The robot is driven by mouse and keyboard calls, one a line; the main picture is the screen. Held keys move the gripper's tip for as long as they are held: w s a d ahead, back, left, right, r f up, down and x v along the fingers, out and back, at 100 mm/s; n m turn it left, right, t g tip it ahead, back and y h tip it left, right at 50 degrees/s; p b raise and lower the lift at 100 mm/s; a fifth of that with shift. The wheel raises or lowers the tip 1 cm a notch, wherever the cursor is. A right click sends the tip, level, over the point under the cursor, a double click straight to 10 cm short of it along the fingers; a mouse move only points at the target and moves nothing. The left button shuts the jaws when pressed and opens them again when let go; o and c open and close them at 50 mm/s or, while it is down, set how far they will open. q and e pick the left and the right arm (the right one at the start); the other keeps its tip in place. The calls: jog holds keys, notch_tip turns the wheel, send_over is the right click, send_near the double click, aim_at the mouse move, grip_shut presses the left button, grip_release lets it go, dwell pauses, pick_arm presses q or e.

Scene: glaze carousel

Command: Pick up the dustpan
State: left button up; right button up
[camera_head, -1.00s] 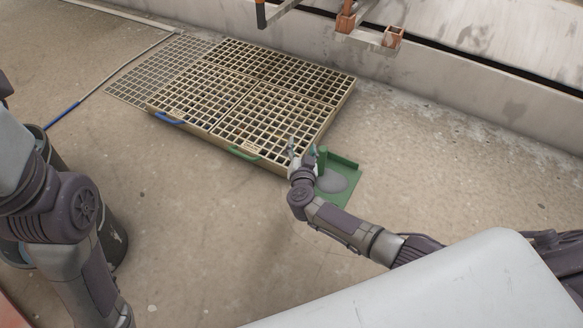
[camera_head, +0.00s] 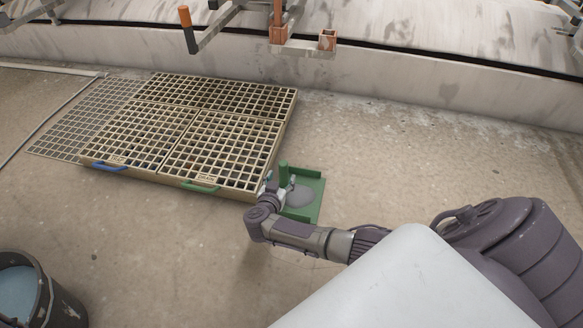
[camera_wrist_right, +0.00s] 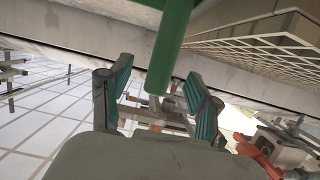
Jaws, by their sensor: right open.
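The green dustpan (camera_head: 314,210) lies on the floor at the right corner of the floor grate, with a round grey patch of material on it. Its upright green handle (camera_head: 283,173) stands at its left side. My right gripper (camera_head: 277,187) is open and low beside the handle. In the right wrist view, the handle (camera_wrist_right: 172,45) comes down from the top to between the two teal-padded fingertips (camera_wrist_right: 160,72). The fingers do not look closed on it, and I cannot tell whether either touches it. My left gripper is out of view.
The grate (camera_head: 190,135) has a blue handle (camera_head: 104,167) and a green handle (camera_head: 200,187) on its front edge. A dark bucket (camera_head: 42,300) of blue liquid stands at lower left. A low wall (camera_head: 400,82) runs behind. The floor right of the dustpan is clear.

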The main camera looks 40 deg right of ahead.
aim_at(282, 175)
jog(key=b+x, duration=0.4)
jog(key=shift+w+f, duration=0.15)
jog(key=shift+f, duration=0.15)
jog(key=shift+w+d+r+b, duration=0.1)
jog(key=shift+w+d+b, duration=0.15)
jog(key=shift+b, duration=0.05)
grip_shut()
jog(key=shift+r, duration=0.1)
